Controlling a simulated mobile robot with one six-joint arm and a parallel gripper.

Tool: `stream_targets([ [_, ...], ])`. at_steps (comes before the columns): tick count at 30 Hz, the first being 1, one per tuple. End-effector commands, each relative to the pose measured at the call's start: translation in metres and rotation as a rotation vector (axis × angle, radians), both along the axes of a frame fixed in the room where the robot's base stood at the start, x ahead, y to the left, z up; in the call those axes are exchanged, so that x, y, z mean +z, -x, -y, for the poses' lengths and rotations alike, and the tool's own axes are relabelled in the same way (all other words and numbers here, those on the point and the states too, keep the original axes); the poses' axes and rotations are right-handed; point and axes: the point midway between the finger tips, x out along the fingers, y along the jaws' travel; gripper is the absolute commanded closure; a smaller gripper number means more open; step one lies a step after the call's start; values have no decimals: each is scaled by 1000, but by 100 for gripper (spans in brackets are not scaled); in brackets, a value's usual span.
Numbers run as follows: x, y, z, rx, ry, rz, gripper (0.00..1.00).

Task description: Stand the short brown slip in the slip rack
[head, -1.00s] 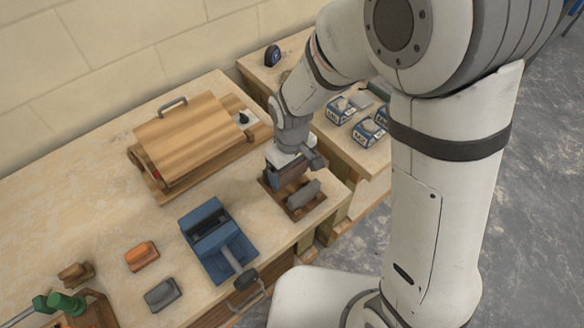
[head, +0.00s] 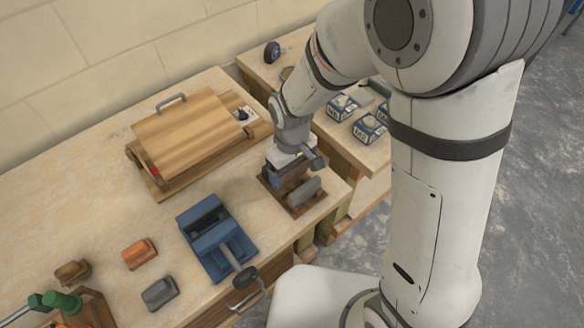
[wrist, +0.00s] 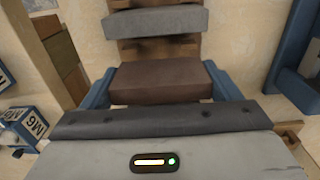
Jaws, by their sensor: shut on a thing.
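My gripper (head: 288,168) is shut on a dark brown slip, which also shows in the wrist view (wrist: 160,82) between the two blue fingers. The gripper is over the back part of the wooden slip rack (head: 310,208), near the bench's right end. The held slip is low at the rack; I cannot tell whether its lower edge is seated in a slot. A grey slip (head: 304,190) stands in the rack beside it, and in the wrist view (wrist: 155,21) it is roughly parallel to the held slip, with a gap between them.
A blue clamp-like tool (head: 215,240) stands left of the rack. A wooden case (head: 190,135) with a handle lies behind it. An orange slip (head: 138,254), a grey block (head: 159,292) and a brown block (head: 72,272) lie at left. Small boxes (head: 368,128) stand on the right bench.

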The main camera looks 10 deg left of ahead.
Motion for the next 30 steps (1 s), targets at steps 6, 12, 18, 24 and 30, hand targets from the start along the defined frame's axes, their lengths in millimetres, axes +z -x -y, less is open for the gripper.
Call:
stream_targets([
  [6, -10, 0, 0, 0, 0, 0, 44],
  [12, -11, 0, 0, 0, -1, 1, 44],
  [18, -11, 0, 0, -1, 0, 0, 44],
  [24, -18, 0, 0, -1, 0, 0, 44],
  [30, -26, 0, 0, -1, 0, 0, 44],
])
